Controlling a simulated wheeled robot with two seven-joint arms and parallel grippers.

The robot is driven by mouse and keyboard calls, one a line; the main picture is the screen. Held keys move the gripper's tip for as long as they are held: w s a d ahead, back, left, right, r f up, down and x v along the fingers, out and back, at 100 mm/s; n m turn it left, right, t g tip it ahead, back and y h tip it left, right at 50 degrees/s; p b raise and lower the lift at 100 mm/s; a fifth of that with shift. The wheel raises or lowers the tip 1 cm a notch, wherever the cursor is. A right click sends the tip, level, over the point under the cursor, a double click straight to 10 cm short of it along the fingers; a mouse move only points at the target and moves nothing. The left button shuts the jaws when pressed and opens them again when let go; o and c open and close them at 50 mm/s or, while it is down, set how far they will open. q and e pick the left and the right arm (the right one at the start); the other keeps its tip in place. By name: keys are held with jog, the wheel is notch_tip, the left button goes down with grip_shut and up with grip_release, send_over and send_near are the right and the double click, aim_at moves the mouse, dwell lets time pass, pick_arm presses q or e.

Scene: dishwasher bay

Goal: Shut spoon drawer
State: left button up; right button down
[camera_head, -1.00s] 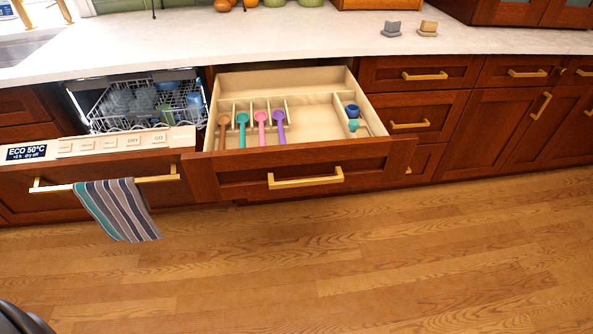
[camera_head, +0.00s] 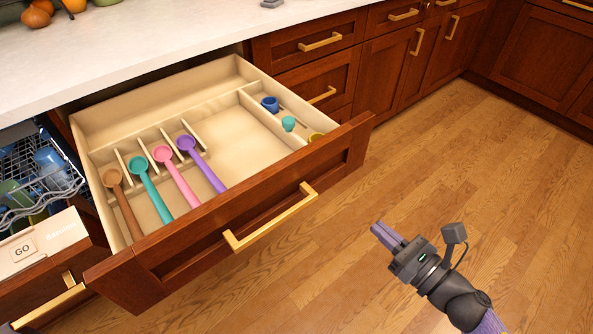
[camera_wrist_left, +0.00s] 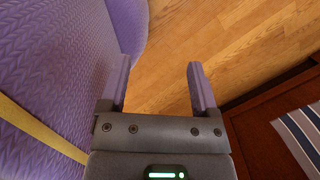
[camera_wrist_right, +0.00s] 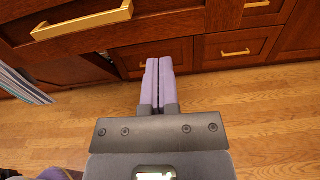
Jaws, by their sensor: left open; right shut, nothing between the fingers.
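The spoon drawer (camera_head: 170,268) is pulled well out, with its wooden front and gold handle (camera_head: 270,218) facing me. Brown, teal, pink and purple spoons lie in separate slots on its left side. Small blue, teal and yellow cups lie in its right compartment. My right gripper (camera_head: 383,232) is shut and empty, over the floor to the right of the drawer front, apart from it. In the right wrist view the right gripper (camera_wrist_right: 158,70) is below a gold handle (camera_wrist_right: 85,20). My left gripper (camera_wrist_left: 158,80) is open and empty in its wrist view, over the floor.
The open dishwasher with its rack (camera_head: 40,185) and front panel (camera_head: 35,250) stands left of the drawer. The white counter (camera_head: 150,45) runs behind. Shut cabinets (camera_head: 425,50) line the right. The wood floor (camera_head: 480,170) is clear. A striped towel (camera_wrist_left: 303,135) shows in the left wrist view.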

send_near(320, 175)
jog(key=shift+n, duration=0.3)
jog(key=b+x, duration=0.1)
jog(key=x, duration=0.5)
jog(key=shift+w+a+f+b, duration=0.1)
jog(key=shift+w+a+b, duration=0.05)
jog(key=shift+w+b, duration=0.15)
jog(key=shift+w+a, duration=0.25)
jog(key=shift+w, duration=0.05)
pick_arm(q)
jog(key=shift+s+d+f, duration=0.3)
jog(key=shift+f, duration=0.15)
jog(key=shift+s+d+f, duration=0.25)
jog(key=shift+d+f, duration=0.05)
jog(key=shift+f, duration=0.15)
jog(key=shift+s, duration=0.1)
